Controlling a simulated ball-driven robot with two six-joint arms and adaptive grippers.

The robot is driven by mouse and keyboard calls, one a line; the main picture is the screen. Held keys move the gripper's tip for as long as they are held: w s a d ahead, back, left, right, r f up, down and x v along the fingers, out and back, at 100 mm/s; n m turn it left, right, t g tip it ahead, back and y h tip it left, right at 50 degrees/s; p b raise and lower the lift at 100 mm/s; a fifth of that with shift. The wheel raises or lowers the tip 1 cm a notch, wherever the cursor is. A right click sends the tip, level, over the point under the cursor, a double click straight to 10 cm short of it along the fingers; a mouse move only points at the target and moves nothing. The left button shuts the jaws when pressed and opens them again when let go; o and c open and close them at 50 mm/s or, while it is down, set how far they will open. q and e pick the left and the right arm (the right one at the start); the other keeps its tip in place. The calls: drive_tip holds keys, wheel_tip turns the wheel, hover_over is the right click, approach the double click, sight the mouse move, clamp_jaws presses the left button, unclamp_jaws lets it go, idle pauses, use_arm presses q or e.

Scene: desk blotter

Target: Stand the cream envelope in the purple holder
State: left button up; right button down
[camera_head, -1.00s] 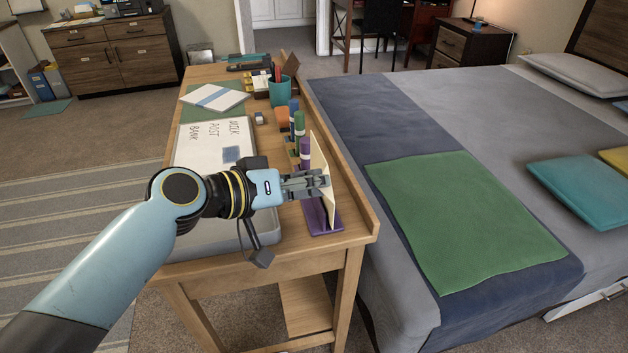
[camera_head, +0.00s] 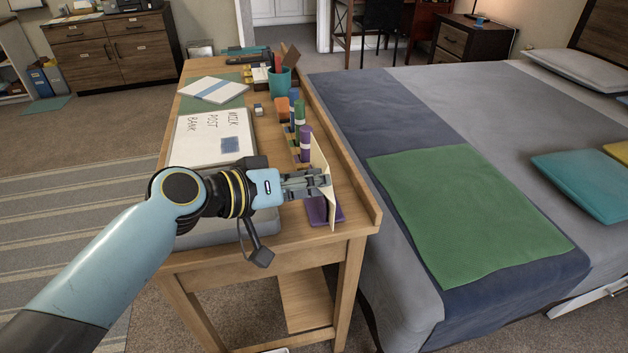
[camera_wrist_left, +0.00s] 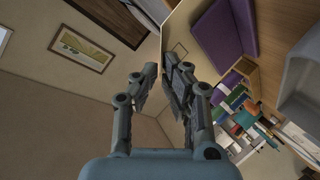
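The cream envelope (camera_head: 322,160) is upright, seen nearly edge-on in the head view. My left gripper (camera_head: 322,183) is shut on it from the left. The envelope also shows in the left wrist view (camera_wrist_left: 180,42), running up from between the fingers (camera_wrist_left: 163,85). The purple holder (camera_head: 318,212) stands at the near right end of the desk, partly hidden behind the envelope. The envelope's lower edge overlaps the holder in the head view; I cannot tell whether it touches. The holder shows beyond the envelope in the left wrist view (camera_wrist_left: 216,38). My right gripper is not in view.
A row of coloured cylinders, with a purple one (camera_head: 306,145) nearest, stands behind the envelope along the desk's raised right edge (camera_head: 350,180). A lettered whiteboard (camera_head: 195,145) lies left. A teal pen cup (camera_head: 280,88) stands farther back. The bed is to the right.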

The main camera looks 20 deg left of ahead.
use_arm(q)
drive_tip(key=o, duration=0.5)
drive_tip(key=v, duration=1.2)
